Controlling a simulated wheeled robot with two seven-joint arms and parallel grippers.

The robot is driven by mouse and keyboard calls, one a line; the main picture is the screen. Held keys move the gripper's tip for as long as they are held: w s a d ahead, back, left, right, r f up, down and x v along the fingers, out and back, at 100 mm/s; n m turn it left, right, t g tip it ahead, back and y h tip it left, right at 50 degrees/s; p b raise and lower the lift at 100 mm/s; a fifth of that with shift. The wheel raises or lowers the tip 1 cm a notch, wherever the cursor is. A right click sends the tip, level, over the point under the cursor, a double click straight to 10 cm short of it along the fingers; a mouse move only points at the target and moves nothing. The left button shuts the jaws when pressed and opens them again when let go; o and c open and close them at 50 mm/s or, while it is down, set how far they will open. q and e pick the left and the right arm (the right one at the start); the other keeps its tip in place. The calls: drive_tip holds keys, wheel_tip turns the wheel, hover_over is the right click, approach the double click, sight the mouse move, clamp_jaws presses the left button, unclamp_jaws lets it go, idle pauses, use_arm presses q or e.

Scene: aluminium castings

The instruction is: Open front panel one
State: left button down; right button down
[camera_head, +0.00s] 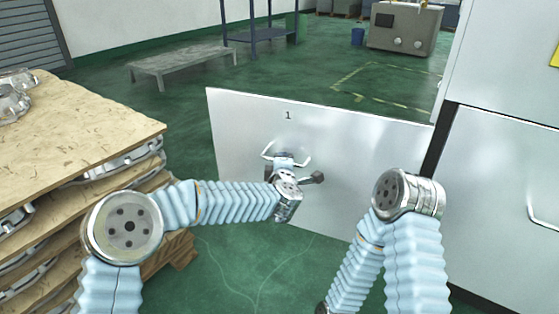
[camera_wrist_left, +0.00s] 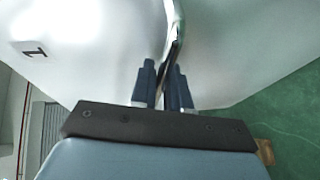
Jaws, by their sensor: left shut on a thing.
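Front panel one (camera_head: 240,130) is a white metal door marked "1", standing swung out from the white cabinet (camera_head: 495,60) on the right. A dark gap shows at the cabinet edge beside it. My left gripper (camera_head: 284,160) is shut on the panel's handle (camera_head: 304,163), near the middle of the panel. In the left wrist view the dark fingers (camera_wrist_left: 163,85) are on either side of the handle (camera_wrist_left: 174,45), and the panel (camera_wrist_left: 90,50) fills much of the picture. My right arm bends down in front of the panel; its gripper is out of view.
A stack of wooden boards (camera_head: 80,110) with castings stands close on the left, beside my left arm. A second cabinet door with a handle (camera_head: 541,215) is at the right. Green floor (camera_head: 220,265) is open below and behind the panel; a low grey table (camera_head: 180,60) stands farther back.

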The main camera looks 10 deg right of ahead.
use_arm(q)
drive_tip(key=c, duration=1.2)
unclamp_jaws()
drive_tip(key=v, duration=1.3)
drive_tip(key=shift+s+p, duration=0.35)
drive_tip(key=shift+s, duration=0.05)
